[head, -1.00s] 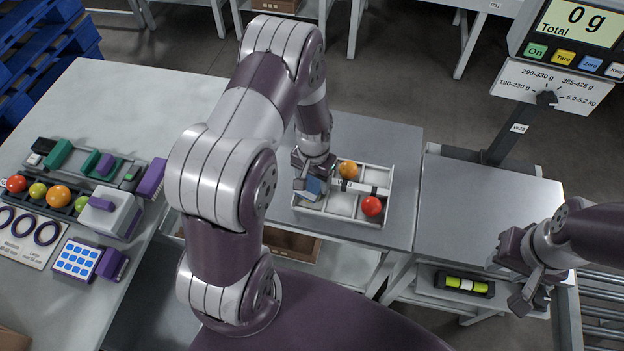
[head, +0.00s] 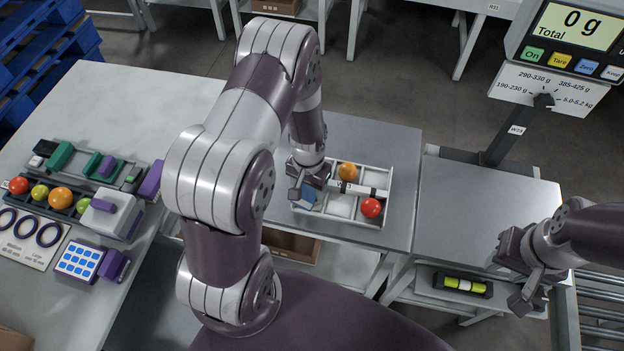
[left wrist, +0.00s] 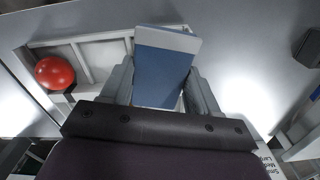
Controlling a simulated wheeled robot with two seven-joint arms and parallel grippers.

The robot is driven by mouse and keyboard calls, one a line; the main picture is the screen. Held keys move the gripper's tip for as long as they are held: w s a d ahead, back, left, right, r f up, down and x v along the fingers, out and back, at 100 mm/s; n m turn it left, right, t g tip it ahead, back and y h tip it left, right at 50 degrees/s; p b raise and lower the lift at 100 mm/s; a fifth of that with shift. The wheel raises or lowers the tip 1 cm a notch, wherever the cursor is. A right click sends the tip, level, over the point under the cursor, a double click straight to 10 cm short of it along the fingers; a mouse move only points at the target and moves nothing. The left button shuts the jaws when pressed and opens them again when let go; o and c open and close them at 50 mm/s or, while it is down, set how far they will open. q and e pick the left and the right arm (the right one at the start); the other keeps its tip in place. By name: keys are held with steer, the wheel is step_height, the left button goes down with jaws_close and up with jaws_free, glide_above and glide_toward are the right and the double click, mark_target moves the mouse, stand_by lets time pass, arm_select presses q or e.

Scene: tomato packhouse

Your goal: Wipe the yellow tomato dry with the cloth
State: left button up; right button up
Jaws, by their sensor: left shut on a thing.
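My left gripper (head: 307,183) is shut on a blue cloth (left wrist: 163,75), which has a pale edge and hangs over the left side of a white divided tray (head: 340,217). The cloth also shows in the head view (head: 308,197). An orange-yellow tomato (head: 348,171) sits in a back compartment, right of the gripper and apart from the cloth. A red tomato (head: 371,207) lies in the front right compartment and shows in the left wrist view (left wrist: 55,73). The yellow tomato cannot be made out in the wrist view. My right gripper (head: 516,280) is open and empty at the right.
The tray stands on a grey table (head: 400,150). A bench (head: 120,90) at left holds a rack of several tomatoes (head: 60,198), purple rings and a keypad (head: 78,259). A scale display (head: 578,25) reads 0 g above an empty grey table (head: 480,210).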

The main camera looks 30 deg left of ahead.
arm_select(q)
steer(key=shift+s+f, duration=0.2)
steer(key=shift+s, duration=0.15)
steer(key=shift+w+f, duration=0.1)
steer(key=shift+w, duration=1.2)
step_height(320, 180, up, 8)
steer(key=p, duration=0.6)
steer(key=shift+w+f, duration=0.15)
steer(key=shift+f, duration=0.15)
steer(key=shift+f, duration=0.15)
